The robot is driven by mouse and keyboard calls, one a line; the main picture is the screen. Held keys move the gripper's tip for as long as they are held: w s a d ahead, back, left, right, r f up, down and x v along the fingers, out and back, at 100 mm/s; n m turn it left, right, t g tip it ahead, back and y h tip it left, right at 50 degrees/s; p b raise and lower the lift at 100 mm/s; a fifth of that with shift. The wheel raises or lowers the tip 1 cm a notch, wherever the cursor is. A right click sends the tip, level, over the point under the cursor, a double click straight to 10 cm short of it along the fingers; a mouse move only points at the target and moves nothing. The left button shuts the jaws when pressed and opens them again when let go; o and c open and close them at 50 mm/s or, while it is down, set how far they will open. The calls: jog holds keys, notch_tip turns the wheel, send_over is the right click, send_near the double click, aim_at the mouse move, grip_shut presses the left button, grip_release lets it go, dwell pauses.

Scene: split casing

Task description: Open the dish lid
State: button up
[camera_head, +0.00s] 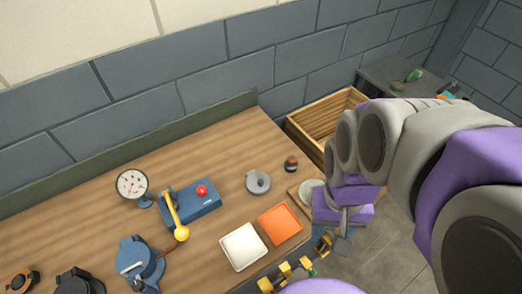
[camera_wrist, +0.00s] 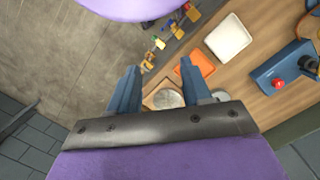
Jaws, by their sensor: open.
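A small round grey dish (camera_head: 258,182) with a lid and a raised part on top sits on the wooden table in the head view. It looks closed. I cannot tell whether this disc is a lid. My gripper (camera_wrist: 160,68) is open and empty, above the table's edge near the board. In the head view my arm partly hides the board.
A white tray (camera_head: 243,247) and an orange tray (camera_head: 280,225) lie at the front edge. A dark jar (camera_head: 291,163) stands near the grey dish. A blue box (camera_head: 192,203) with a red button, a gauge (camera_head: 132,185) and a blue lidded pot (camera_head: 139,262) stand left. A wooden crate (camera_head: 323,124) is behind.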

jog(key=w+a+f+m+b, duration=0.1)
jog(key=w+a, duration=0.2)
jog(key=w, duration=0.5)
jog(key=w+a+f+m+b, duration=0.1)
jog(key=w+a+f+m, duration=0.15)
jog(key=w, duration=0.65)
jog(key=m+t+b, duration=0.1)
jog(key=m+b, duration=0.1)
send_near(261, 180)
jog(key=shift+n, duration=0.25)
jog(key=f+b, duration=0.1)
jog(key=f, duration=0.2)
jog(key=f+b, duration=0.1)
jog(key=f, duration=0.2)
jog(key=f+b, duration=0.1)
jog(key=f, duration=0.2)
jog(key=shift+s, duration=0.3)
jog(key=shift+r, duration=0.1)
grip_shut()
